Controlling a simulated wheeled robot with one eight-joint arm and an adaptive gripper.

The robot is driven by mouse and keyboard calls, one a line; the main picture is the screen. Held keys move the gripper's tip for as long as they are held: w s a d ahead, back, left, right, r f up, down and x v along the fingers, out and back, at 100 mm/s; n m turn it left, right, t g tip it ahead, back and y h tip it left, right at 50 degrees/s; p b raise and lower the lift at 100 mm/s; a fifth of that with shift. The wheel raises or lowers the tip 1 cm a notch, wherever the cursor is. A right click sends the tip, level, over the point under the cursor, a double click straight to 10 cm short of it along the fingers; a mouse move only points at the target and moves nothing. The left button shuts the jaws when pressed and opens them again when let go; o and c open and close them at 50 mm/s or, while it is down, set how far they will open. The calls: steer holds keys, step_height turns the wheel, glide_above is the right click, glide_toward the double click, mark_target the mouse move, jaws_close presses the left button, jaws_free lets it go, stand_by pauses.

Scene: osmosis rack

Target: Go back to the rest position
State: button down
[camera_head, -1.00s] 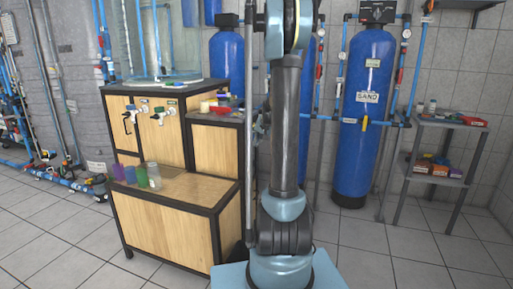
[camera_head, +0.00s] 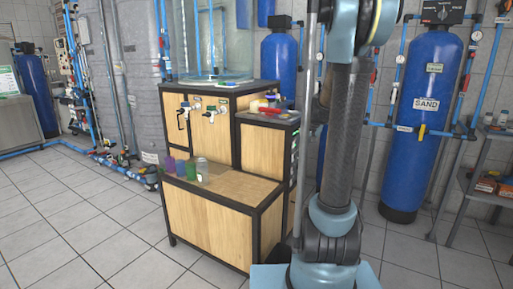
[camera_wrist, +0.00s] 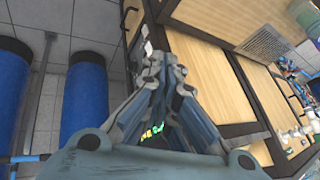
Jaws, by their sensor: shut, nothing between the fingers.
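My gripper (camera_wrist: 163,72) shows in the wrist view with its fingers together and nothing between them. It is apart from the wooden cabinet (camera_wrist: 215,85), whose panels and dark frame lie just beyond the fingertips and to the right. In the head view my arm rises upright right of the middle, and my gripper is not in that view. The wooden cabinet (camera_head: 215,225) stands left of my arm.
Purple, green and clear cups (camera_head: 190,170) stand on the cabinet's lower shelf. A blue sand tank (camera_head: 425,110) and a grey rack (camera_head: 480,190) stand right of my arm. Blue pipes run along the left wall. The tiled floor (camera_head: 75,235) at left is clear.

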steer(key=s+a+f+n+g, duration=0.1)
steer(key=s+a, duration=0.1)
steer(key=s, duration=0.8)
steer(key=s+a+n+g, duration=0.1)
steer(key=s+a, duration=0.1)
steer(key=s, duration=0.9)
steer(key=s+f+n+g+h, duration=0.1)
steer(key=s+f, duration=0.3)
steer(key=s, duration=0.4)
steer(key=s+f, duration=0.3)
steer(key=s, duration=0.5)
steer(key=shift+s+a+f+n+g+h, duration=0.15)
steer(key=shift+s+f+n+g+h, duration=0.1)
steer(key=shift+f+n+g+h, duration=0.15)
steer(key=shift+w+f, duration=0.15)
steer(key=shift+w, duration=0.3)
